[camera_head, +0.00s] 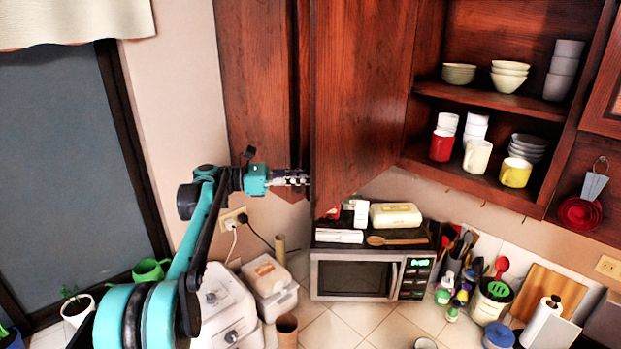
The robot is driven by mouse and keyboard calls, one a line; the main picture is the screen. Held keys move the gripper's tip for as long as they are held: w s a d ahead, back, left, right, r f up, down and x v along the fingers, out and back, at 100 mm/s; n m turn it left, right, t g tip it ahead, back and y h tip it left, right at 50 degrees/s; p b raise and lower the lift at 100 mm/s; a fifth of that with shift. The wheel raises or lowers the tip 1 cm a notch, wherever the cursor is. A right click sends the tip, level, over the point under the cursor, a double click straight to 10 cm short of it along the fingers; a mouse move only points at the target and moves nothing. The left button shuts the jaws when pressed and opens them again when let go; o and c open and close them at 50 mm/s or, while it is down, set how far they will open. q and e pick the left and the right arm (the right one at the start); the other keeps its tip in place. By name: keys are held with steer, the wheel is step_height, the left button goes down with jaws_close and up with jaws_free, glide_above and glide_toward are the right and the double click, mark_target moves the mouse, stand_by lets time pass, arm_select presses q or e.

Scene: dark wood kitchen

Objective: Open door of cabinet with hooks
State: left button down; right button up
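The cabinet (478,98) with small hooks along its lower edge is at the upper right. Its dark red wood door (362,95) stands swung wide open on the left side, so the shelves inside show. My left gripper (300,178) is at the lower left of the door, with its fingertips at or just behind the door's free edge. I cannot tell whether they touch it, and the finger gap is too small to read. My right gripper is not in view.
Bowls and cups (479,155) stand on the open shelves. A microwave (357,276) with boxes on top sits below the door. White appliances (225,305) stand under my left arm. Utensil holders crowd the counter at right.

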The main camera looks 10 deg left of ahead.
arm_select(q)
steer(key=c, duration=1.6)
jaws_free()
steer(key=shift+a, duration=0.1)
steer(key=v, duration=1.1)
steer(key=shift+s+a+r, duration=0.1)
steer(key=shift+a, duration=0.3)
